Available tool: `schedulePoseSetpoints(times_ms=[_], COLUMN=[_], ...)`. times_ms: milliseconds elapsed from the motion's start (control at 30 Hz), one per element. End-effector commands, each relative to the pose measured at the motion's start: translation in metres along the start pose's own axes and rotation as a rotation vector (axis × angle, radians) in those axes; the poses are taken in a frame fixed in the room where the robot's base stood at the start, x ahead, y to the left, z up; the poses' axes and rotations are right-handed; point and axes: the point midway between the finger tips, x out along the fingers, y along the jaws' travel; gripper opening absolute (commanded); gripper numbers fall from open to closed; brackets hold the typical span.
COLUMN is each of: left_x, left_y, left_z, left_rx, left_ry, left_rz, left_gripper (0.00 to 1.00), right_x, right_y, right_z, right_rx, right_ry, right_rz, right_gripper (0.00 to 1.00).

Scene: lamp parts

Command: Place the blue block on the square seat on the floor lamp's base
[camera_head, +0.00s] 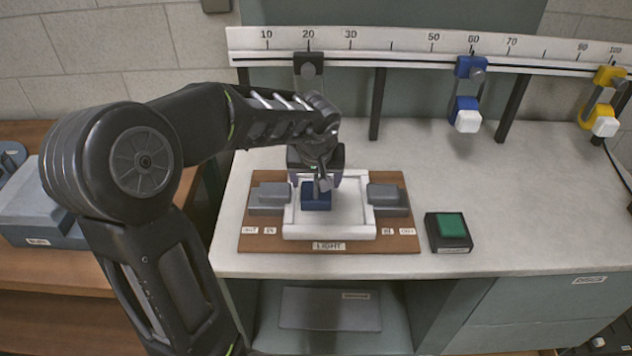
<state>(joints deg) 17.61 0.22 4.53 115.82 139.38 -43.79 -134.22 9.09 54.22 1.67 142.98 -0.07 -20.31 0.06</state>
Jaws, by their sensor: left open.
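The dark blue block (316,202) is at the left part of a white square piece with a raised rim (330,233), which lies on a brown board labelled LIGHT (328,246). I cannot tell whether this white piece is the lamp's base or whether the block touches it. My left gripper (321,184) points down right at the block and hides its upper part. Its jaws are open; how the fingers sit around the block is hard to see. My right gripper is not in view.
Grey blocks flank the white piece at left (269,198) and right (388,199). A green button box (449,231) stands to the right. Behind is a numbered rail (430,48) with black, blue (467,105) and yellow (604,100) sliders. The counter's right side is clear.

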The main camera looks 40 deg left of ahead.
Motion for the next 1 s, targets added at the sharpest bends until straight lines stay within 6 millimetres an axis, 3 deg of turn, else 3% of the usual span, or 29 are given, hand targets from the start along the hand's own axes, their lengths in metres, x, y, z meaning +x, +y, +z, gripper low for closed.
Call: schedulePoseSetpoints(times_ms=[200,433,600,1000], left_x=[-0.049,-0.086,-0.096,-0.096], left_y=[0.001,0.001,0.0,0.0], left_z=[-0.002,-0.001,0.0,0.0], left_rx=[0.001,0.001,0.001,0.0], left_ry=[0.005,0.002,0.0,0.0], left_rz=[0.003,0.001,0.0,0.0], left_gripper=[0.72,0.72,0.72,0.72], right_x=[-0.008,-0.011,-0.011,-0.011], right_y=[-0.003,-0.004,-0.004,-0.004], right_z=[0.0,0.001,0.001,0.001], right_rx=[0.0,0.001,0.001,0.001], right_ry=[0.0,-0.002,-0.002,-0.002], right_rz=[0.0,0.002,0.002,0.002], right_gripper=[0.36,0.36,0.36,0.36])
